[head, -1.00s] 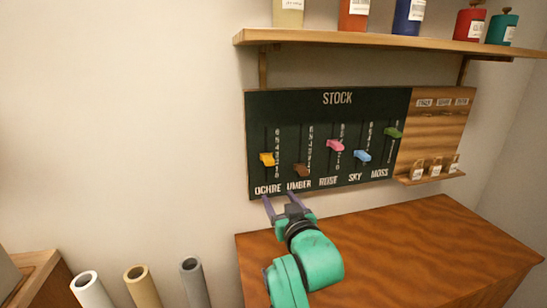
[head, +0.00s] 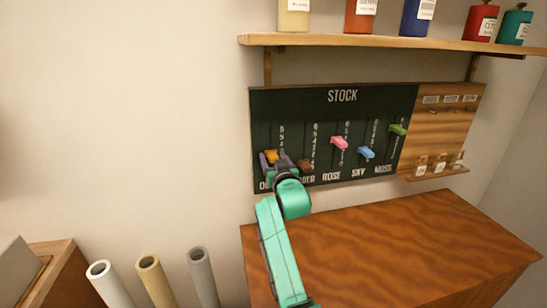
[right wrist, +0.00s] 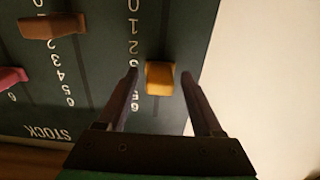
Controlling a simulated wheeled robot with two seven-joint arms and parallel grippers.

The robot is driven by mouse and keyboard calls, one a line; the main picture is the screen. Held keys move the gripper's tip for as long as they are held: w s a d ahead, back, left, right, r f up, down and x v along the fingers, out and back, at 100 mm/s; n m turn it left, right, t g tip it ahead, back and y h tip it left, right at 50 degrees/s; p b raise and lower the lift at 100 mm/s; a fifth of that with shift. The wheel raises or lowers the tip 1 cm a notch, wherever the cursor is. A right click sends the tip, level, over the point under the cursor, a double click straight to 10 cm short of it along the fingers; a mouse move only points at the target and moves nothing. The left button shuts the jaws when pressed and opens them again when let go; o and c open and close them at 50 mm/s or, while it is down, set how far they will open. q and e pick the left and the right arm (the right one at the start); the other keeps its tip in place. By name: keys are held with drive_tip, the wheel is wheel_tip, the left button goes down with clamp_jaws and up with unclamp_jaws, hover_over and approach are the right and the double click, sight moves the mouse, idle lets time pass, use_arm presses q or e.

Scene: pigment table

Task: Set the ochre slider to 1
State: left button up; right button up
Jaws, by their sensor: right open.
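The ochre slider (head: 271,156) is a yellow-orange knob in the leftmost slot of the dark green STOCK board (head: 350,104). In the right wrist view, which shows the board upside down, the ochre knob (right wrist: 160,78) sits between the 2 and the 5; the digits right beside it are hidden by a finger. My right gripper (head: 273,158) is at the board, its fingers open on either side of the knob. In the right wrist view the gripper (right wrist: 160,74) shows a gap on both sides of the knob. My left gripper is not in view.
The brown umber slider (head: 305,166) is close to the right of my gripper. Pink (head: 339,143), blue (head: 366,152) and green (head: 398,130) sliders are farther right. A shelf (head: 390,42) with jars is above, a wooden top (head: 400,235) below. Several rolls stand at lower left.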

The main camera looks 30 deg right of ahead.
clamp_jaws()
drive_tip(key=shift+f, duration=0.15)
idle(1.2)
